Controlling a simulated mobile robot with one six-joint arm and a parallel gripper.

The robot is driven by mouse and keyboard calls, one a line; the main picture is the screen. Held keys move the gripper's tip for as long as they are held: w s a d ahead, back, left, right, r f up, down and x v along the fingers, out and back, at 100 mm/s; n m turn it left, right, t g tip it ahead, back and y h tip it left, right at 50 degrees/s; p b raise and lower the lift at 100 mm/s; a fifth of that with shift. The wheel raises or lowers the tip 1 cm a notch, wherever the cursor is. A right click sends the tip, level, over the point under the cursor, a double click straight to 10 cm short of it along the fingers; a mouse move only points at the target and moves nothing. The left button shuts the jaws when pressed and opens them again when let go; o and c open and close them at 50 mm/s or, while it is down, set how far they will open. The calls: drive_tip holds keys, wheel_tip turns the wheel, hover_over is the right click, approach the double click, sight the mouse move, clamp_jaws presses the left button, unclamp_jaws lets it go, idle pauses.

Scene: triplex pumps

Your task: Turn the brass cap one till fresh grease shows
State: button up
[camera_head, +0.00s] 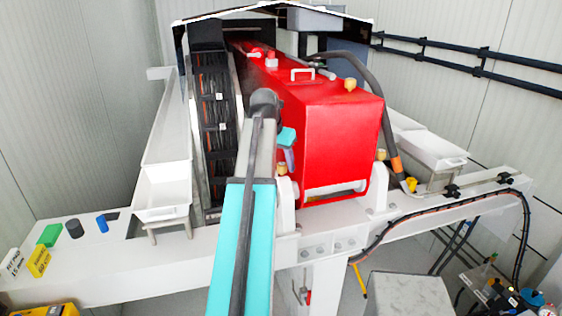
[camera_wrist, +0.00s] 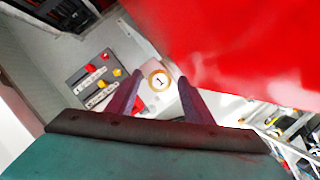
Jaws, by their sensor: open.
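In the wrist view, a round pale face marked "1" with a brass-coloured rim, the brass cap one (camera_wrist: 160,80), shows beyond and between the tips of my gripper (camera_wrist: 161,76). The two dark fingers are apart, with nothing held between them. Whether the fingertips reach around the cap or stop short of it, I cannot tell. In the head view, a brass cap (camera_head: 282,168) shows low at the red pump's (camera_head: 335,130) left front, beside my arm. Its number cannot be read there. My fingers cannot be made out in the head view. No grease is visible.
The red housing fills the wrist view's upper right, close to my right finger. Other brass fittings sit on the pump's top (camera_head: 350,84) and right side (camera_head: 381,154). A black belt (camera_head: 215,125) runs left of the pump. A white tray (camera_head: 162,195) stands further left.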

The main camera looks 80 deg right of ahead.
drive_tip(key=c, duration=1)
drive_tip(key=shift+c, duration=0.2)
drive_tip(key=shift+d+m, duration=0.1)
drive_tip(key=shift+m, duration=0.3)
drive_tip(key=m, duration=0.2)
drive_tip(key=m+g, duration=0.1)
drive_tip(key=shift+w+d+m+g+y, duration=0.1)
drive_tip(key=shift+w+m+g+y, duration=0.1)
drive_tip(key=shift+m+g+y, duration=0.15)
drive_tip(key=m+y, duration=0.1)
drive_tip(key=m, duration=0.2)
drive_tip(key=shift+d+m+g, duration=0.15)
drive_tip(key=shift+m+g, duration=0.1)
drive_tip(key=shift+g, duration=0.1)
drive_tip(key=m+y, duration=0.1)
drive_tip(key=m, duration=0.1)
drive_tip(key=m+y, duration=0.1)
drive_tip(key=m, duration=0.1)
drive_tip(key=shift+w+d+m+g, duration=0.1)
drive_tip(key=shift+d+m+g, duration=0.05)
drive_tip(key=shift+m+g, duration=0.15)
drive_tip(key=shift+m+y, duration=0.55)
drive_tip(key=shift+m, duration=1.05)
